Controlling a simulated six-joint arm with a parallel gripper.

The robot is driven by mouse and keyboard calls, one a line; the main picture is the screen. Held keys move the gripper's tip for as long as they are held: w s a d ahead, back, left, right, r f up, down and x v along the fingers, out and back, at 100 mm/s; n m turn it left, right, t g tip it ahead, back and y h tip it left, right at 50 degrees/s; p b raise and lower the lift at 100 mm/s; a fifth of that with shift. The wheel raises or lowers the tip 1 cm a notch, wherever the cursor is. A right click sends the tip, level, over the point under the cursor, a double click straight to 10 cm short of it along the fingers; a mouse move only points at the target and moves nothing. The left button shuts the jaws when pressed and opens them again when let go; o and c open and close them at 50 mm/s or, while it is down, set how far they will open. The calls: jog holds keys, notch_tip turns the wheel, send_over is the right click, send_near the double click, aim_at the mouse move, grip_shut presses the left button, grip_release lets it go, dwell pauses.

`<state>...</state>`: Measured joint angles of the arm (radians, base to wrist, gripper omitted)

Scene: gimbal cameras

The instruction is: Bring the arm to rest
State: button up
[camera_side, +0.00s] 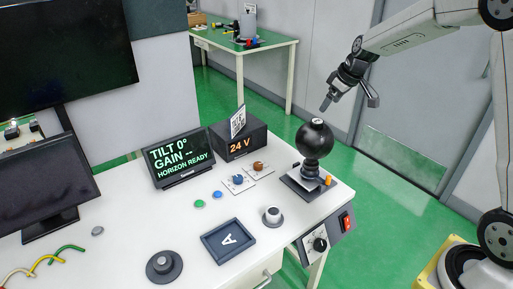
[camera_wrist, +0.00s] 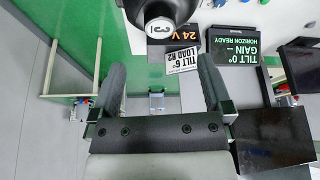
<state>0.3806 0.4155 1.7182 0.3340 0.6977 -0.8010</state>
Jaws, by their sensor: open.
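My gripper (camera_side: 350,99) is open and empty, in the air above and to the right of the black ball in the side view. Its two fingers stand wide apart in the wrist view (camera_wrist: 161,62). The black ball (camera_side: 315,141) sits on a dark stand (camera_side: 308,184) at the table's right end. In the wrist view the ball (camera_wrist: 160,8) is partly cut off at the top edge, with a white marked cap. It is apart from my fingers. The display (camera_side: 180,158) reads TILT 0°, GAIN --, HORIZON READY.
The white table (camera_side: 120,225) holds a 24 V box (camera_side: 240,145) with a card, a dark tray (camera_side: 228,241) marked A, knobs and buttons. A red switch (camera_side: 347,222) is on its side panel. A green-topped bench (camera_side: 275,50) stands behind. Open air surrounds my gripper.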

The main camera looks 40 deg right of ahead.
dwell(0.4)
jog(key=s+a+f+m+g, duration=0.1)
jog(key=s+a+f, duration=0.3)
jog(key=s+a, duration=0.4)
jog(key=s+a+f+m+g, duration=0.1)
jog(key=s+a+f, duration=0.3)
jog(key=s, duration=0.9)
jog(key=a, duration=0.3)
jog(key=shift+s+a+f+h, duration=0.15)
jog(key=shift+a+h, duration=0.2)
jog(key=shift+h, duration=0.05)
